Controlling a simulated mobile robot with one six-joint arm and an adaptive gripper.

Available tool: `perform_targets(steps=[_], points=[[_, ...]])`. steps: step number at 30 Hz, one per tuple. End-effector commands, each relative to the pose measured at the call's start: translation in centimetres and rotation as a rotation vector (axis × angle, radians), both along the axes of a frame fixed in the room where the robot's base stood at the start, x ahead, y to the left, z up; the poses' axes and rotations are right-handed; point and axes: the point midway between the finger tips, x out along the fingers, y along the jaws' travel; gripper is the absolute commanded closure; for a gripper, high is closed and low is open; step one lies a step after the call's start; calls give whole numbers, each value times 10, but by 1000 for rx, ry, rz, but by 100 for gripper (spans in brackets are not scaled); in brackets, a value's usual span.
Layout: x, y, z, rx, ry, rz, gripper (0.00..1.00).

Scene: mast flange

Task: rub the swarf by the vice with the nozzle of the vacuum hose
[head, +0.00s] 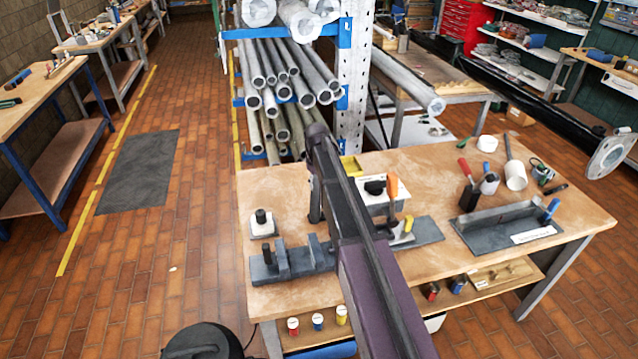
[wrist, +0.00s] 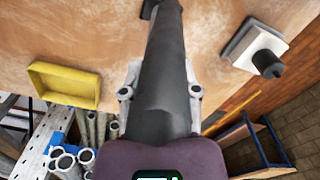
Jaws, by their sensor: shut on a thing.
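My gripper (wrist: 160,92) is shut on the dark grey nozzle (wrist: 163,60), with one light grey finger on each side of it. In the wrist view the nozzle runs up the picture towards the bench top; I cannot tell whether its tip touches. In the head view my purple arm crosses the bench and a dark part hangs down at its far end; the jaws do not show clearly. The dark grey vice (head: 290,262) lies at the bench's front left, partly behind my arm. I cannot make out the swarf in either view.
A white block with a black knob (head: 262,226) stands behind the vice's left end. A yellow tray (wrist: 65,84) lies further back. The bench top (head: 420,180) holds tools and a grey trough (head: 505,230) at right. A pipe rack (head: 290,85) stands behind.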

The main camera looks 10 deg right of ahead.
Motion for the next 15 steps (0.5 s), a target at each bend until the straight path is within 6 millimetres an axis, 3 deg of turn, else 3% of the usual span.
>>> perform_targets(steps=[15], points=[[0, 12, 0, 0, 0, 1, 100]])
